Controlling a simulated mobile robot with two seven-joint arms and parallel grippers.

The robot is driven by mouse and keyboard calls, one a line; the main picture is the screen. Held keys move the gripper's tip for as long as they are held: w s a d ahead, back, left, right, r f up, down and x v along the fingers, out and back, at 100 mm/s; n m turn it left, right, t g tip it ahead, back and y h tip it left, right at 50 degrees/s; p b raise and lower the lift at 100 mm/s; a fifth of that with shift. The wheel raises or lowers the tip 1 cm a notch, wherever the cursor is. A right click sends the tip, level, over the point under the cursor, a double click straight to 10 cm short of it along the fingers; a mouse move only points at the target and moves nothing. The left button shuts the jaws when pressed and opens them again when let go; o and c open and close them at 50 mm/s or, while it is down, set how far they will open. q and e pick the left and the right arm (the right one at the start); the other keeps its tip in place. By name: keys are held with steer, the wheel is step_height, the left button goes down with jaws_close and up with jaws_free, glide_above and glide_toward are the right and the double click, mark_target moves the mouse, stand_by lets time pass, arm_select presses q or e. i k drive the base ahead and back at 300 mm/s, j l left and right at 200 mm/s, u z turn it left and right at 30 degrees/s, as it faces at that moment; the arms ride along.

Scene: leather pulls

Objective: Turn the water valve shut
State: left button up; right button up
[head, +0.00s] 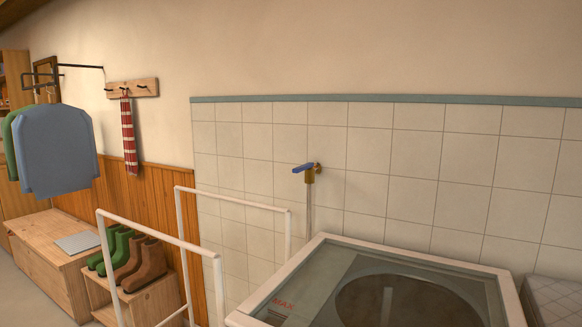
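The water valve is a small brass tap (310,176) with a blue lever handle (302,168), mounted on the white tiled wall near the middle of the head view. The lever points to the left, away from the wall fitting. A thin pale hose or pipe (309,208) runs straight down from the tap and passes out of sight behind the glass-topped machine. Neither of my grippers is in the head view.
A white-framed, glass-topped machine (312,243) stands below and right of the tap. A white rail rack (232,200) stands to its left. Further left are boots (140,265), a wooden chest (40,228), hanging clothes (58,150) and a striped scarf (128,135).

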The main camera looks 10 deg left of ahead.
mark_target(303, 167)
steer(key=i+j+z, duration=0.1)
steer(key=j, duration=0.85)
steer(key=i+j+z, duration=0.1)
steer(key=j, duration=0.85)
steer(key=i+j+z, duration=0.1)
steer(key=j, duration=0.85)
